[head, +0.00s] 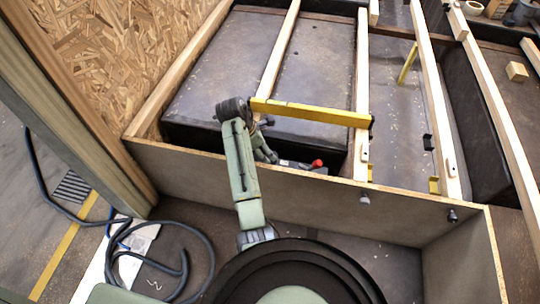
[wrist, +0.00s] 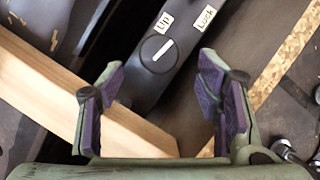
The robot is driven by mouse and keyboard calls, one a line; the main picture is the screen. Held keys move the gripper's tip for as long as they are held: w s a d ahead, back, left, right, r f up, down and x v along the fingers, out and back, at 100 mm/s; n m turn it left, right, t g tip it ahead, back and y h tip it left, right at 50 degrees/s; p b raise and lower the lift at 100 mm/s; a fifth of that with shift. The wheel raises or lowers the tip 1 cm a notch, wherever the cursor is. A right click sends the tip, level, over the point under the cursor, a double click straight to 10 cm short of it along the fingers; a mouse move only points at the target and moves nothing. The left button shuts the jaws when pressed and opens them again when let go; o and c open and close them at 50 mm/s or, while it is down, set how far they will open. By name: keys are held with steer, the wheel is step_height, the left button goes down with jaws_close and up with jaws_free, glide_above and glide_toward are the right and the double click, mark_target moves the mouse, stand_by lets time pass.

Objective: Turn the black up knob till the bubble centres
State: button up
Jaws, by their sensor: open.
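The black up knob (wrist: 159,53) is a round dial with a white line across it. It sits on a dark bar-like body (wrist: 148,82) under a white "Up" label (wrist: 164,22); a "Lock" label (wrist: 206,17) is to its right. My gripper (wrist: 160,70) is open and empty, its purple-padded fingers either side of the knob in the picture, apart from it. In the head view my gripper (head: 268,154) points down behind the panel, and the knob cannot be made out. A yellow spirit level (head: 312,112) lies across the timbers; its bubble is not legible.
A dark device with a red knob (head: 317,163) is right of my gripper. A plywood panel (head: 310,203) stands in front, with pale wooden battens (head: 362,90) behind. Dark wheel-arch boxes (head: 315,65) lie between battens. A hose (head: 190,235) coils on the floor at left.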

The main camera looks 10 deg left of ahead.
steer(key=x, duration=0.5)
steer(key=shift+d+f, duration=0.1)
steer(key=shift+f, duration=0.1)
steer(key=shift+c, duration=0.5)
steer(key=c, duration=1.1)
